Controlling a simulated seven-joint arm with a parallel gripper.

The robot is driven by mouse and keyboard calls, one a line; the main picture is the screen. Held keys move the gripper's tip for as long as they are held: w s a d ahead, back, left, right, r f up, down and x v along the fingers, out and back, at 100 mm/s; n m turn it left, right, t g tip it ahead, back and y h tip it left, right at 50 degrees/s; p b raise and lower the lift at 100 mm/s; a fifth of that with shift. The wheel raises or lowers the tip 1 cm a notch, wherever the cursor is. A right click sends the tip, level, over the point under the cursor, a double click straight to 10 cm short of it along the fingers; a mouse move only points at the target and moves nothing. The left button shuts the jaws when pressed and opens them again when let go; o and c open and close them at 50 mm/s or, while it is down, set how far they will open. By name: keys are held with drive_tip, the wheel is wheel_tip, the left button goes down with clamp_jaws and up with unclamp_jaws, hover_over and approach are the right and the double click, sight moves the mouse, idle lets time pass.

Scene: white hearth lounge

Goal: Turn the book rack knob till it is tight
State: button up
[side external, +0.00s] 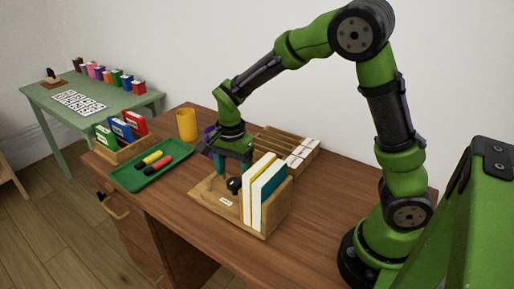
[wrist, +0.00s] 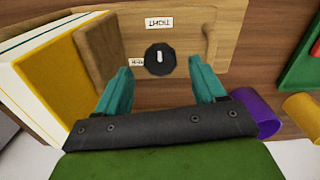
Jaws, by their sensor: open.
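The wooden book rack (side external: 226,201) stands on the brown desk and holds upright books (side external: 265,195) at its right end. The rack also shows in the wrist view (wrist: 200,20), with a "TIGHT" label (wrist: 159,23) on its base. The black round knob (wrist: 159,59) with a white mark sits on the rack, next to a smaller label that is partly covered. The knob also shows in the side view (side external: 234,185). My gripper (wrist: 162,88) is open, its two teal fingers apart and short of the knob in the wrist picture. No contact with the knob is visible.
A green tray (side external: 128,177) with red and yellow markers lies left of the rack. A yellow cup (side external: 187,124), a purple cup (wrist: 254,114) and a slatted wooden tray (side external: 270,142) stand near the rack. A book holder (side external: 116,155) is at the desk's left end.

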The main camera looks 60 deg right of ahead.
sight(233, 181)
wheel_tip(233, 181, up, 14)
idle(0.3)
drive_tip(key=s+a+r+n+t+y, duration=0.1)
drive_tip(key=s+n+t+y, duration=0.1)
drive_tip(key=s+n+t, duration=0.5)
drive_tip(key=s+n, duration=0.5)
drive_tip(key=s, duration=0.3)
drive_tip(key=shift+a, duration=0.2)
idle(0.6)
